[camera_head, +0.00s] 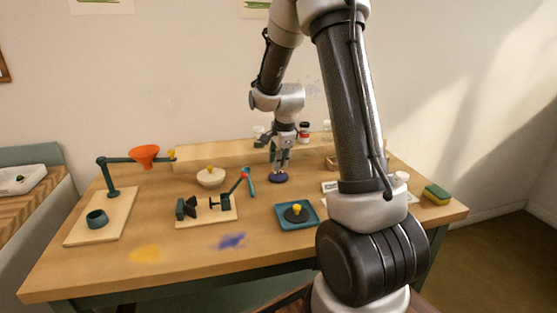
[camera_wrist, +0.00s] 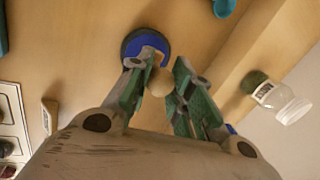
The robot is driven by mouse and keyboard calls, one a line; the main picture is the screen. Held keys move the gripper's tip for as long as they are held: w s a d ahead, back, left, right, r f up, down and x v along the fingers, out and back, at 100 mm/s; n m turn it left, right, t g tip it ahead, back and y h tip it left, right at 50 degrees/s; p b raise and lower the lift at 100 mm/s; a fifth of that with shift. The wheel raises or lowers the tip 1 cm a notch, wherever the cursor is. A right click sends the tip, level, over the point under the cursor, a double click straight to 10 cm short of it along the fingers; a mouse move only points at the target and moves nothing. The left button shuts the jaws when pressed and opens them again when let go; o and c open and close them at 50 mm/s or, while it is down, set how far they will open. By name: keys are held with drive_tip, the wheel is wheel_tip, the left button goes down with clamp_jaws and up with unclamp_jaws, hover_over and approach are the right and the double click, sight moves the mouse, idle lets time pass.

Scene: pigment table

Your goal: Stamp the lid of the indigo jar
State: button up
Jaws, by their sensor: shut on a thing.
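My gripper (camera_head: 281,170) points down near the back middle of the table. In the wrist view, my gripper (camera_wrist: 158,88) is shut on a pale wooden knob (camera_wrist: 160,80), which looks like a stamp handle. Right below it is a round ink pad (camera_wrist: 135,43), blue inside a dark rim. It shows in the head view as a dark blue disc (camera_head: 278,179). I cannot tell whether the held thing touches the pad. A clear jar (camera_wrist: 291,107) with a dark end and a white label is at right in the wrist view. I cannot read its label, so the indigo jar is not certain.
A jar with a red label (camera_head: 304,130) stands at the back. A sponge (camera_head: 437,194) is at right.

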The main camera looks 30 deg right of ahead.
drive_tip(key=shift+f, duration=0.55)
idle(1.4)
drive_tip(key=shift+r, duration=3.55)
